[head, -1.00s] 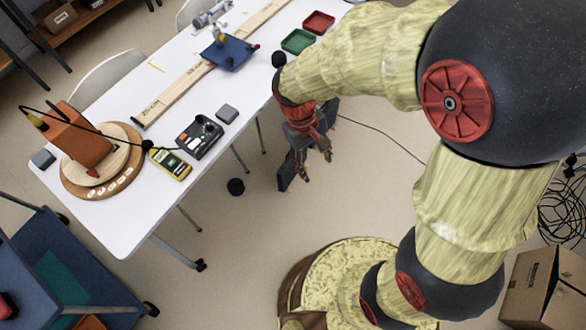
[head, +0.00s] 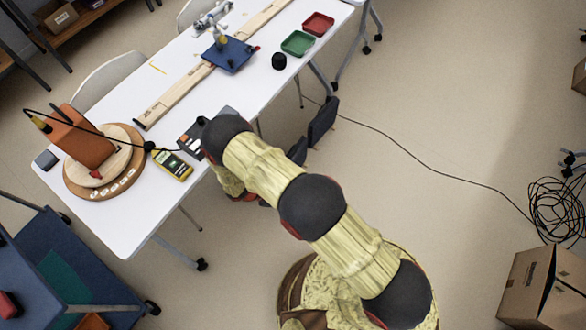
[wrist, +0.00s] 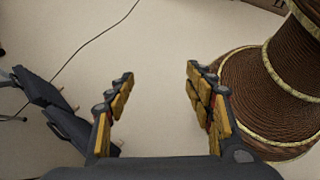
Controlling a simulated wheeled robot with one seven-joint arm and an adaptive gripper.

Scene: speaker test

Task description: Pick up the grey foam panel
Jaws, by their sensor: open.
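A small flat grey piece (head: 230,111) lies on the white table, mostly hidden behind my arm in the head view. A dark grey block (head: 46,160) lies at the table's left end. I cannot tell which of them is the foam panel. In the wrist view my gripper (wrist: 158,78) is open, its yellow-padded fingers wide apart with only bare floor between them. Neither grey piece can be made out there. In the head view my arm hides most of the gripper, low beside the table's front edge.
The table (head: 130,215) holds a brown speaker (head: 82,140) on a turntable and a yellow meter (head: 173,165). A cable (head: 430,170) crosses open floor.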

